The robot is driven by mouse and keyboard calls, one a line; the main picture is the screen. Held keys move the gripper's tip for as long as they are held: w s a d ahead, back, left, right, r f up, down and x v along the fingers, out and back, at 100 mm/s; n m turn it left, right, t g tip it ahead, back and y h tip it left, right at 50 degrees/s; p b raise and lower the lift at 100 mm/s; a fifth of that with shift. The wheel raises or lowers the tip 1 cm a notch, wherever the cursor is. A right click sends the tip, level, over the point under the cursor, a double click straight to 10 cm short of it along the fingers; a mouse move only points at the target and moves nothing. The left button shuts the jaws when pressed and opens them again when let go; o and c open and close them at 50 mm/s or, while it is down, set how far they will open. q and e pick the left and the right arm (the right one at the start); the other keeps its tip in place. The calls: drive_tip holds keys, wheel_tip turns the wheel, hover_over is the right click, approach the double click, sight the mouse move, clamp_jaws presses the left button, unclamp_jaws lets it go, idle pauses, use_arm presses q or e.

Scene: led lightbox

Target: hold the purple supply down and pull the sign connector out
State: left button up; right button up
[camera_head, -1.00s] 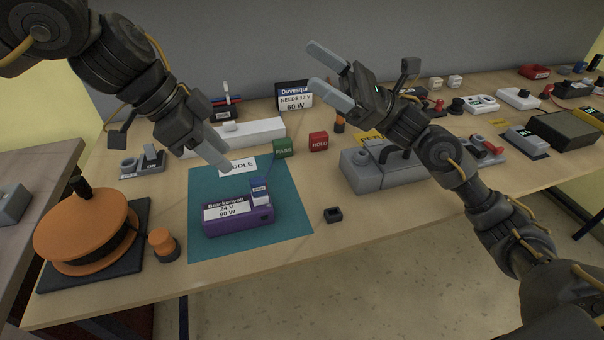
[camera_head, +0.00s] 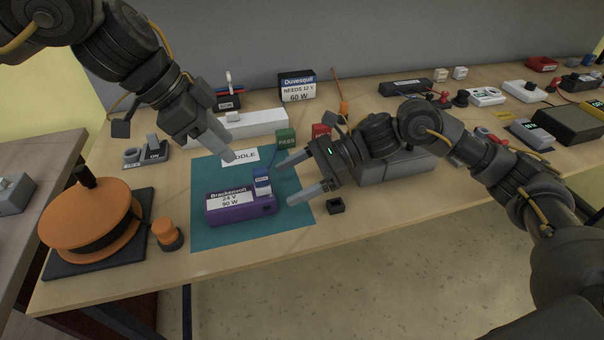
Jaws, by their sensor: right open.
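The purple supply (camera_head: 240,213) lies on the teal mat (camera_head: 222,237), with a white label reading Brackenvolt, 24 V, 90 W. The blue and white sign connector (camera_head: 262,184) stands upright at its back right end, with a dark cable behind it. My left gripper (camera_head: 230,157) hangs above and behind the supply, not touching it; its fingers look close together and I cannot tell whether they are shut. My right gripper (camera_head: 283,181) is open and empty, its fingers pointing left toward the connector, apart from it.
A small black socket block (camera_head: 335,205) lies right of the mat. A green PASS block (camera_head: 286,138) and red block (camera_head: 321,131) stand behind. An orange reel (camera_head: 88,222) and orange-topped button (camera_head: 164,232) stand left. The front table strip is clear.

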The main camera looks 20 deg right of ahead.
sight(256, 198)
drive_tip(key=x, duration=0.9)
drive_tip(key=c, duration=1.4)
drive_tip(key=o, duration=0.6)
drive_tip(key=c, duration=0.4)
drive_tip(key=shift+o, duration=0.2)
use_arm(q)
drive_tip(key=shift+o, duration=0.2)
